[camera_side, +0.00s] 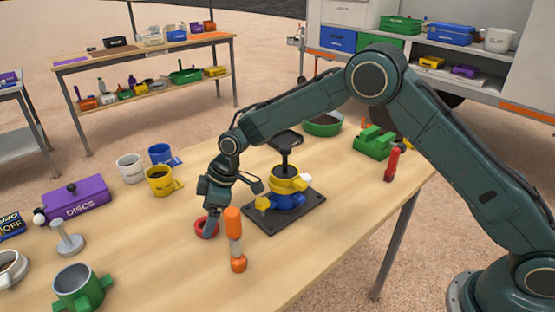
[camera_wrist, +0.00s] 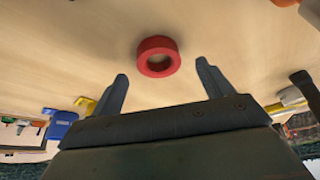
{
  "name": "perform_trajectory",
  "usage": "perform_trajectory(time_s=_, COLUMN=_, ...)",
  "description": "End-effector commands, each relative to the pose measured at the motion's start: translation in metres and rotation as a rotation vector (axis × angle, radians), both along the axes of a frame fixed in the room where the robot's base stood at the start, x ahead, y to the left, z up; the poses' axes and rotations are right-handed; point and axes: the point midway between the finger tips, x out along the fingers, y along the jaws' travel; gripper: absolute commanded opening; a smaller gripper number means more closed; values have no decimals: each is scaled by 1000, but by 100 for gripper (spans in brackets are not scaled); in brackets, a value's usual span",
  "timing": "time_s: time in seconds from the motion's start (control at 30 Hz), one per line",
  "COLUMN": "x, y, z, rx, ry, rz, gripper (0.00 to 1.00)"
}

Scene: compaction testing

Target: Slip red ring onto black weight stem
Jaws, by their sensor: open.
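The red ring (camera_side: 207,227) lies flat on the wooden table under my gripper (camera_side: 209,222). In the wrist view, the ring (camera_wrist: 158,57) shows whole, just beyond and roughly centred between the two spread fingertips (camera_wrist: 161,68). My gripper is open and empty. In the side view, its fingers hide part of the ring; I cannot tell whether they touch it. The mold stands on a dark base plate (camera_side: 273,225).
Yellow (camera_side: 159,181), white and blue mugs stand behind. A purple box (camera_side: 77,199), a grey stand (camera_side: 67,240) and a green pot (camera_side: 77,287) are left. Bare table lies in front.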

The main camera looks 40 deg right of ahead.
Motion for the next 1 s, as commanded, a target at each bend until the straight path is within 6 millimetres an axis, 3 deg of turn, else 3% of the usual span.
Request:
perform_trajectory(time_s=0.23, x=5, y=8, z=-22, rx=0, ry=0, rz=-1, gripper=79)
perform_trajectory(time_s=0.8, x=5, y=8, z=-24, rx=0, ry=0, rz=-1, gripper=79)
perform_trajectory(time_s=1.0, x=5, y=8, z=-24, rx=0, ry=0, rz=-1, gripper=40)
